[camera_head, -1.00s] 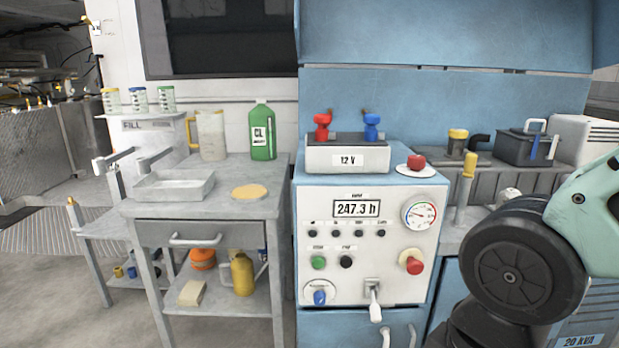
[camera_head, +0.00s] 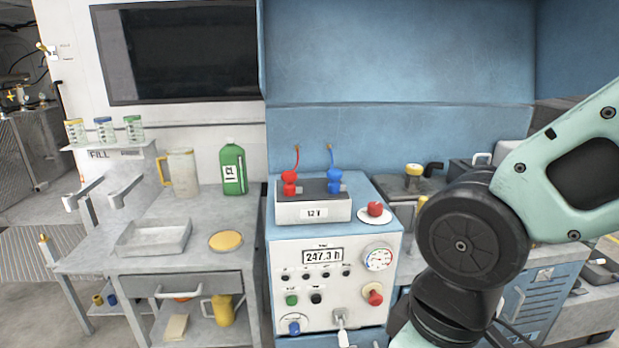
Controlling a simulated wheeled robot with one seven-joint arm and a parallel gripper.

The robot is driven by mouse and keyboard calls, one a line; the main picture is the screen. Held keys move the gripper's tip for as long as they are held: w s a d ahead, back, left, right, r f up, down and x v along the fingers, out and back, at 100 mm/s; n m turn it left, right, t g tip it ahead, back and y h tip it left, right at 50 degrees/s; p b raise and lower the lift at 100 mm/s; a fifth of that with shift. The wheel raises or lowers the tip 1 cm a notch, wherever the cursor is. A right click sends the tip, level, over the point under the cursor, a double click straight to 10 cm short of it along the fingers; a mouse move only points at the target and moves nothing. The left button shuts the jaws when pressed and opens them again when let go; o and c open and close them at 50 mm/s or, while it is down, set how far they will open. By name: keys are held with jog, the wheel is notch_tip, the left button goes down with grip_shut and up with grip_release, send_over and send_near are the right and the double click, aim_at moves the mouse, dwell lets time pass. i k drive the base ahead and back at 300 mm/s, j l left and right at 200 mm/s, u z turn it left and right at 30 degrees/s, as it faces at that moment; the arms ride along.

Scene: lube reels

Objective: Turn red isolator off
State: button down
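A white control panel (camera_head: 310,265) with a display reading 247.3 h is on the front of a blue cabinet. A red knob (camera_head: 375,294) projects from the panel's lower right, below a round gauge (camera_head: 378,259). A second red knob (camera_head: 375,209) sits on a white round base on the cabinet's top. I cannot tell which of the two red knobs is the isolator. My arm's links fill the right side, right of the panel. My gripper is outside the view, so its state is hidden.
A 12 V battery (camera_head: 312,211) with red and blue clamps stands on the cabinet. A lever (camera_head: 341,325) sticks out at the panel's bottom. A grey bench (camera_head: 205,262) with a tray, jug and green bottle (camera_head: 234,168) stands left. Open floor lies far left.

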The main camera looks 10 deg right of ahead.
aim_at(374, 208)
jog(key=i+j, duration=0.75)
jog(key=i, duration=0.15)
jog(key=l+z, duration=0.05)
